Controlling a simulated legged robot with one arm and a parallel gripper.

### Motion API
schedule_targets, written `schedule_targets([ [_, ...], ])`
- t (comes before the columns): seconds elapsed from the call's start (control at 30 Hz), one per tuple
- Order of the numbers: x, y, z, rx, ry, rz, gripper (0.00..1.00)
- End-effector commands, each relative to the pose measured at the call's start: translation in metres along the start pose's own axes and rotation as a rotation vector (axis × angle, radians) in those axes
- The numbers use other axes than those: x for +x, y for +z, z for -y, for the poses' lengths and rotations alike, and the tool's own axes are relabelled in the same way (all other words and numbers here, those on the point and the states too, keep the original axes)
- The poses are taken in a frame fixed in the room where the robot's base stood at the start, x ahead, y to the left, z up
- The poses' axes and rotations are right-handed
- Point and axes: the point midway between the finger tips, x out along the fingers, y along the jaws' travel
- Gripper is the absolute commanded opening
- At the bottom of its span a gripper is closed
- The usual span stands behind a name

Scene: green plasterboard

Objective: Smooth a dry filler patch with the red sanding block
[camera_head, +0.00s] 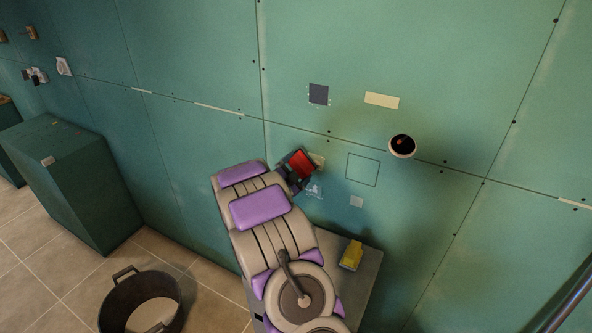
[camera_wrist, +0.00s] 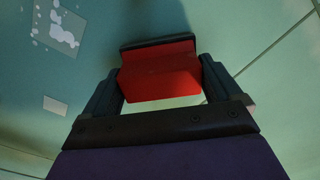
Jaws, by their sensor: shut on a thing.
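My gripper (camera_head: 297,172) is shut on the red sanding block (camera_head: 302,163), close to the green wall. In the wrist view the red block (camera_wrist: 160,78) sits between both fingers (camera_wrist: 161,88), its dark pad on the far side. I cannot tell whether the pad touches the wall. A cream patch (camera_head: 319,161) shows just right of the block, partly hidden by it. A blotchy white patch (camera_head: 314,191) is below the block; it also shows in the wrist view (camera_wrist: 59,27). I cannot tell which patch is dry filler.
The wall also bears a dark square (camera_head: 318,94), a cream strip (camera_head: 382,100), a white-rimmed hole (camera_head: 402,147), an outlined square (camera_head: 363,169) and a pale square (camera_head: 357,201). A yellow block (camera_head: 351,255) stands on a grey stand (camera_head: 366,280). A bucket (camera_head: 113,318) stands left.

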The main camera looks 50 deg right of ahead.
Motion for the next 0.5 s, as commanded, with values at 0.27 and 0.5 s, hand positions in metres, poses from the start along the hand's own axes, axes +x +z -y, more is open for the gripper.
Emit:
schedule_targets([
  [0.27,0.0053,-0.0005,0.0001,0.0,0.0,-0.001,0.67],
  [0.5,0.0071,-0.0008,-0.0005,0.0,-0.001,0.0,0.67],
])
